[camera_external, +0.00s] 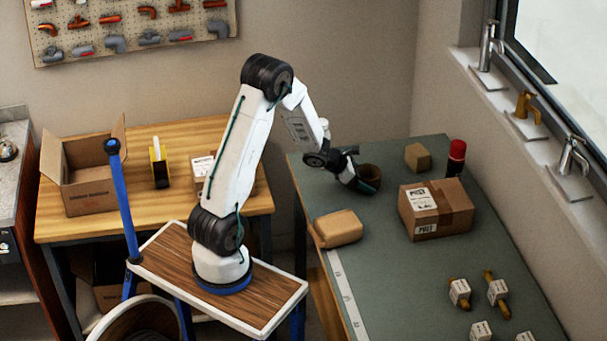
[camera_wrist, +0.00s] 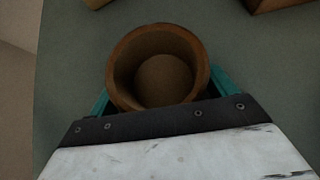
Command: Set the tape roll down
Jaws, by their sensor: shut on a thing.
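The tape roll (camera_wrist: 123,74) is a brown ring, seen from above in the wrist view with its hollow middle facing the camera. My gripper (camera_wrist: 158,92) is shut on it, with a teal finger on each side of the ring. In the external view the tape roll (camera_external: 370,172) is at my gripper (camera_external: 362,182), over the far left part of the green table (camera_external: 395,260). I cannot tell whether the roll touches the table top.
A tan padded parcel (camera_external: 338,228) lies nearer on the table. A large labelled box (camera_external: 436,209), a small box (camera_external: 417,157) and a red-capped dark can (camera_external: 456,158) stand to the right. Several tagged brass fittings (camera_external: 497,291) lie at the near right. The table's middle is clear.

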